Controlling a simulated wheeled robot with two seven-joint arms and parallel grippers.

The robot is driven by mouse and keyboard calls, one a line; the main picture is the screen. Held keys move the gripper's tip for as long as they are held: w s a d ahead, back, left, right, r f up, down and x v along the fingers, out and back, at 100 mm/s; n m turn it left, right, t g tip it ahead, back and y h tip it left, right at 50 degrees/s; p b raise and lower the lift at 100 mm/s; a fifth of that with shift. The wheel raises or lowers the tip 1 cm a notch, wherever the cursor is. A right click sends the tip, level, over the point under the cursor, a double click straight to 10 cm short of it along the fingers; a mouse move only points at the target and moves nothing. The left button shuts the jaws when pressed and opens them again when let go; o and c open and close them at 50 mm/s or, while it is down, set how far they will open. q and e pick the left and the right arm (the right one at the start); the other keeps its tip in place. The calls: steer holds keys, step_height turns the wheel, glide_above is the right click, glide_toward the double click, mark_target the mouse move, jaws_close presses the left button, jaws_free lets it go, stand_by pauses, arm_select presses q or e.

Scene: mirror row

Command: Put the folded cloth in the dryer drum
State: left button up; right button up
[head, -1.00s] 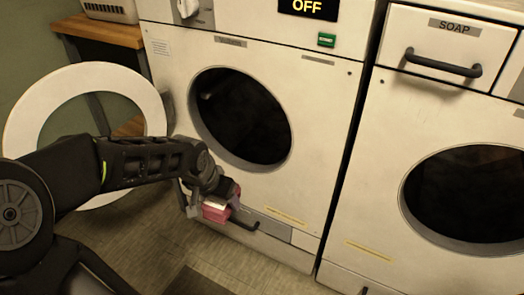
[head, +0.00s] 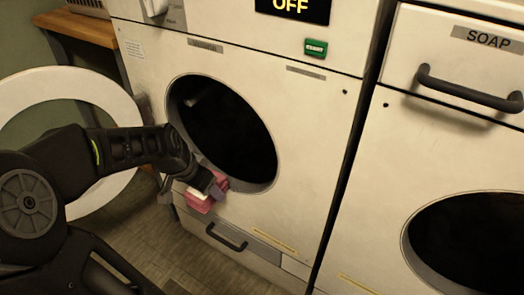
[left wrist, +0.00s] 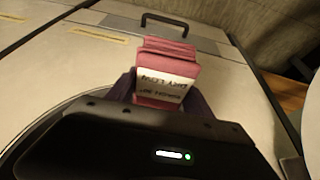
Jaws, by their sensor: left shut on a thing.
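The folded cloth (head: 201,198) is pink-red with a white printed band. My left gripper (head: 214,188) is shut on it, in front of the machine's face just below the drum opening. In the left wrist view the cloth (left wrist: 166,75) stands out between the fingers (left wrist: 165,92), its white band facing the camera. The dryer drum (head: 222,128) is a dark round opening in the left machine, under an OFF display (head: 293,8). Its round door (head: 60,90) stands open at the left. My right gripper is not in view.
A second machine (head: 475,240) with a dark drum and a SOAP drawer (head: 468,62) stands at the right. A low drawer handle (head: 226,237) sticks out below the cloth. A wooden bench (head: 75,27) is behind the door. The drum opening is unobstructed.

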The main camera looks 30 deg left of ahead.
arm_select(q)
steer(key=shift+w, duration=0.1)
steer(key=b, duration=0.4)
glide_toward(250, 162)
steer(key=x, duration=0.2)
steer(key=shift+w+d+f, duration=0.1)
steer(key=shift+w+f, duration=0.1)
steer(key=shift+w, duration=0.05)
steer(key=shift+w, duration=0.1)
steer(key=shift+w, duration=0.4)
step_height(250, 162, down, 3)
steer(key=shift+f+b, duration=0.1)
steer(key=shift+b, duration=0.8)
steer(key=shift+f, duration=0.15)
